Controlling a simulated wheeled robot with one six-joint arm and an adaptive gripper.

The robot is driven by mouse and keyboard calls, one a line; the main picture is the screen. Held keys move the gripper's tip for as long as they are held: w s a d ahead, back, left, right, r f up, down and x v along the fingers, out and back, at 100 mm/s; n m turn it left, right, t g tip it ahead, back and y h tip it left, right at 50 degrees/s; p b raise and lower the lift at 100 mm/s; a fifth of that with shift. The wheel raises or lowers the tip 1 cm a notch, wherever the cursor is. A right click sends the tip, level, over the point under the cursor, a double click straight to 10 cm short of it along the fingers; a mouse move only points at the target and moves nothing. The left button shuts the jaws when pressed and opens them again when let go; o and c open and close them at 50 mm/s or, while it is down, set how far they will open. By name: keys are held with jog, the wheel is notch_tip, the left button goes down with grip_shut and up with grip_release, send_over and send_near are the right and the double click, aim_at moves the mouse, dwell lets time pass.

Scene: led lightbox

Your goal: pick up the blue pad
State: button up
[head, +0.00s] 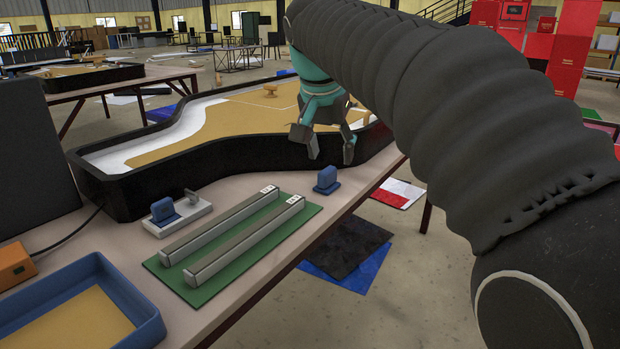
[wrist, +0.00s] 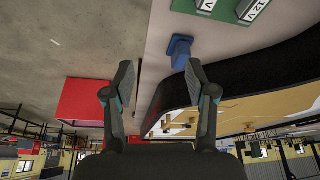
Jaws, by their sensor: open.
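A small blue pad (head: 327,180), shaped like a block on a wider foot, stands upright on the table near its right edge. It also shows in the wrist view (wrist: 180,48), beyond the right finger's tip. A similar blue piece (head: 163,211) sits in a white holder (head: 152,228) further left. My gripper (head: 331,150) is open and empty. In the head view it appears above and behind the lone blue pad, with its fingers pointing down, apart from it. In the wrist view its two fingers (wrist: 160,75) are spread wide with nothing between them.
A green board (head: 222,262) with two grey bars lies in front of the pad. A black-walled tray (head: 130,195) with a tan floor is behind. A blue tray (head: 135,300) and an orange box (head: 14,265) are at left. The table edge is close at right.

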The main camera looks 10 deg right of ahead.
aim_at(327, 169)
jog(key=w+a+r+m, duration=0.2)
jog(key=w+m, duration=0.1)
jog(key=w, duration=0.4)
jog(key=shift+g+h, duration=0.3)
jog(key=shift+h, duration=0.1)
jog(key=b+x, duration=0.1)
jog(key=x, duration=0.7)
jog(key=shift+w, duration=0.1)
jog(key=shift+d+x, duration=0.2)
jog(key=shift+x, duration=1.1)
jog(key=shift+d+x, duration=0.15)
jog(key=shift+x, duration=1.15)
jog(key=shift+w+r, duration=0.15)
grip_shut()
